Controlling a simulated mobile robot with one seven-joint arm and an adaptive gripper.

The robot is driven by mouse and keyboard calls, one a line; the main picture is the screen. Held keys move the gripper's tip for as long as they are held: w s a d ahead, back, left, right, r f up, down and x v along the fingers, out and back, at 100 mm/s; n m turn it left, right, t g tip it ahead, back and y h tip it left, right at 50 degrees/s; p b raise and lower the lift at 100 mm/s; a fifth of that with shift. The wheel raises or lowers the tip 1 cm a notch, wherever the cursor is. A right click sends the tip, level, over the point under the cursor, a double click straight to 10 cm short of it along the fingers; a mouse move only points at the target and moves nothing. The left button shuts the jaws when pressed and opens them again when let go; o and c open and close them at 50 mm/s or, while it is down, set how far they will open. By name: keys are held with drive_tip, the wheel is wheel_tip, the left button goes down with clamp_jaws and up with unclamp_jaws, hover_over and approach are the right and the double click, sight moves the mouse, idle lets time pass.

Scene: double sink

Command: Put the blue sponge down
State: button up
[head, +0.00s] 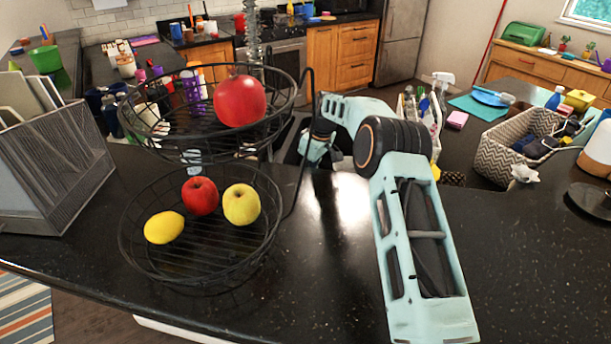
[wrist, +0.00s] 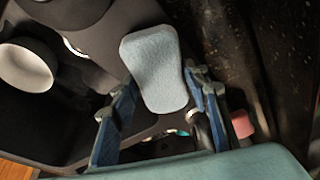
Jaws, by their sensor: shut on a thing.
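The pale blue sponge (wrist: 153,68) shows in the middle of the wrist view, between the two blue fingers of my gripper (wrist: 154,92). My gripper is shut on it and holds it over the dark double sink (wrist: 60,125). I cannot tell how far the sponge is above the surface below it. In the head view my gripper end (head: 318,150) reaches down at the sink behind the wire fruit basket; its fingertips and the sponge are hidden there.
A white bowl (wrist: 25,66) lies in the left basin. A pink block (wrist: 242,124) sits on the dark counter right of the sink. The two-tier wire fruit basket (head: 150,262) stands close left of my arm. A patterned basket (head: 497,150) stands at right.

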drive_tip(key=shift+f, duration=0.1)
drive_tip(key=shift+f, duration=0.15)
drive_tip(key=o, duration=1)
drive_tip(key=shift+r, duration=0.2)
drive_tip(key=b+v, duration=0.1)
drive_tip(key=v, duration=1.1)
drive_tip(key=shift+r, duration=0.1)
